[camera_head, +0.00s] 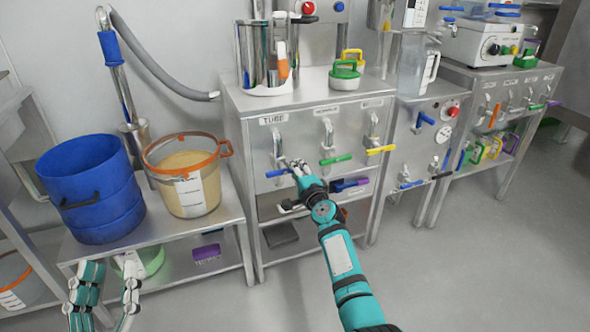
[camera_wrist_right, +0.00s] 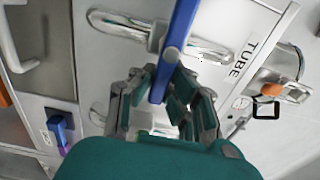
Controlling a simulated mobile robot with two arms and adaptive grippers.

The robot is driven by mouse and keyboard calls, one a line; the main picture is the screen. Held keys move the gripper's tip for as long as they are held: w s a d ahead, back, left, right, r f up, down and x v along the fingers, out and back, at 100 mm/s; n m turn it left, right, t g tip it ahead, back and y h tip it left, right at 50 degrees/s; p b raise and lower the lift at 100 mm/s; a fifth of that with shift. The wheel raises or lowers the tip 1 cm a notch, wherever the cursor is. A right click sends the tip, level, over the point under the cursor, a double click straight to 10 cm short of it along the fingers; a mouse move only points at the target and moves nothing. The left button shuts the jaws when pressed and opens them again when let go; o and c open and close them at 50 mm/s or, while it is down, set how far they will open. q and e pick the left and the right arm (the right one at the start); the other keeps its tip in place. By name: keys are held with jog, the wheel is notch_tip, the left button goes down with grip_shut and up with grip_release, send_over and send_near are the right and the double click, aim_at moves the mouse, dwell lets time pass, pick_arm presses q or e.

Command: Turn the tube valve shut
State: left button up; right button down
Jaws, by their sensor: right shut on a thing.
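The tube valve's blue lever (camera_head: 277,173) is on the front of the steel cabinet, below the label TUBE (camera_head: 272,119). It lies about level in the head view. My right gripper (camera_head: 300,168) is at the lever's right end and covers part of it. In the right wrist view the blue lever (camera_wrist_right: 182,35) runs down between the fingers of my right gripper (camera_wrist_right: 163,92), which is shut on it. The metal valve body (camera_wrist_right: 195,50) shows behind the lever. My left gripper (camera_head: 106,292) is open and empty, low at the left.
Green (camera_head: 335,160) and yellow (camera_head: 381,149) levers sit to the right on the same cabinet. A blue tub (camera_head: 100,205) and an orange-rimmed bucket (camera_head: 205,190) stand on the left bench (camera_head: 215,222). The floor (camera_head: 470,265) at the right is clear.

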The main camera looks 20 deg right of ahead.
jog(key=shift+f, duration=0.1)
jog(key=c, duration=1.3)
grip_release()
jog(key=shift+s, duration=0.1)
jog(key=s, duration=1.2)
jog(key=shift+d, duration=0.2)
jog(key=shift+w, duration=0.1)
